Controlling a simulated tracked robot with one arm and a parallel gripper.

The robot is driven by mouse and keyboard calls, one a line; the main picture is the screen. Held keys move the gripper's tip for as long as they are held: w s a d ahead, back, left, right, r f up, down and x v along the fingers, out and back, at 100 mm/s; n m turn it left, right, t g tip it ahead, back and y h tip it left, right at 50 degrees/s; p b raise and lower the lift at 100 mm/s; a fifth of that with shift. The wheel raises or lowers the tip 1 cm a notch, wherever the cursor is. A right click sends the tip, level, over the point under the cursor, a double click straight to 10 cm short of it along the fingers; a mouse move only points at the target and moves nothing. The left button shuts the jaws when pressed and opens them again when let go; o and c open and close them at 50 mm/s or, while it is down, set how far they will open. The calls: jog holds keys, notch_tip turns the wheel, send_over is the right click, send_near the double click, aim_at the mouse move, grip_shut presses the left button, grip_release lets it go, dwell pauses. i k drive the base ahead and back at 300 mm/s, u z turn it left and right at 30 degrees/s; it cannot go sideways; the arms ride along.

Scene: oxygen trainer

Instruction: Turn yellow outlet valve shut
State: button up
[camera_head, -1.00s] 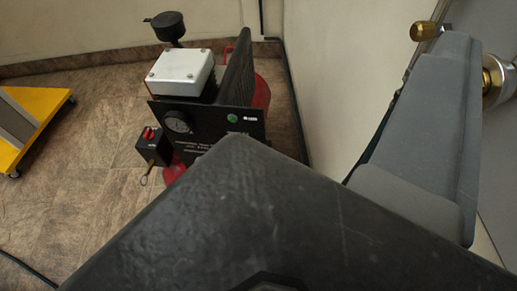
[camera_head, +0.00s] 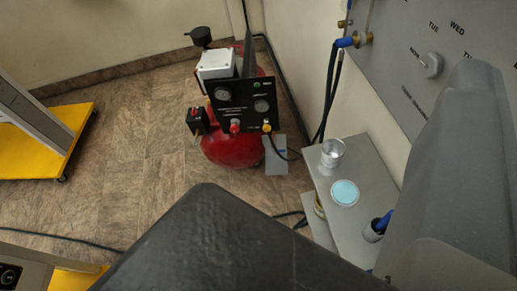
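A small yellow fitting (camera_head: 267,127), which looks like the yellow outlet valve, sits low on the right of the black front panel (camera_head: 243,105) of a red compressor (camera_head: 232,150). A dark hose leads from beside it down to the right. It is small in the view, so I cannot tell whether it is open or shut. A red knob (camera_head: 235,126) is to its left on the panel. My dark arm part fills the lower middle and my grey arm part the right side. I see no fingertips of my gripper, and nothing of mine touches the valve.
A grey ledge (camera_head: 325,185) with a clear cup (camera_head: 332,152) and a pale blue disc (camera_head: 345,193) stands right of the compressor. A grey labelled panel (camera_head: 400,50) is above it. A yellow wheeled base (camera_head: 50,130) is at left. Tiled floor between is clear except a cable.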

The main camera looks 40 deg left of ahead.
aim_at(266, 128)
jog(key=k, duration=0.85)
jog(key=u, duration=1.05)
jog(key=i, duration=1.9)
jog(key=z, duration=1.05)
